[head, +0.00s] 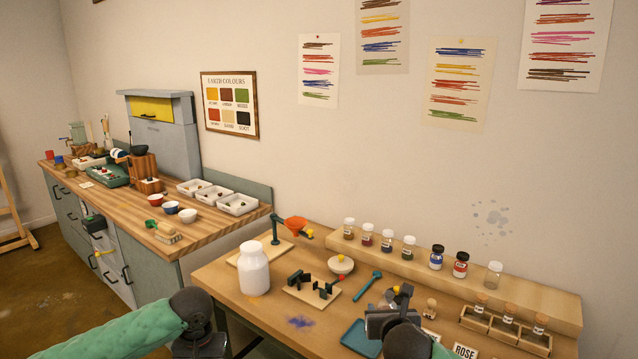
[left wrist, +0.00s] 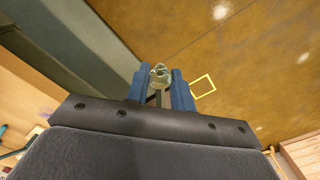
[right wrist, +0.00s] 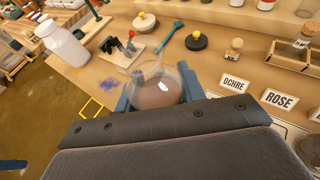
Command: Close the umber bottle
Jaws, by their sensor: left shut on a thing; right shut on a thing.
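In the right wrist view my right gripper (right wrist: 155,85) is shut on a clear glass bottle (right wrist: 157,95) with brown contents, which looks like the umber bottle. No cap shows on it, but its mouth is hard to make out. In the left wrist view my left gripper (left wrist: 160,72) is shut on a small, pale, glassy thing (left wrist: 160,75), perhaps a stopper. It is over the floor, apart from the bottle. In the head view my right gripper (head: 388,320) is over the front of the pigment table; my left arm is at lower left, its fingertips hidden.
A white jar (head: 253,270), a wooden stand with dark clamps (head: 312,290) and a blue tray (head: 360,338) are on the table. Several jars line the back shelf (head: 535,290). OCHRE (right wrist: 235,84) and ROSE (right wrist: 279,100) labels are at right. Bare wood shows around the purple stain.

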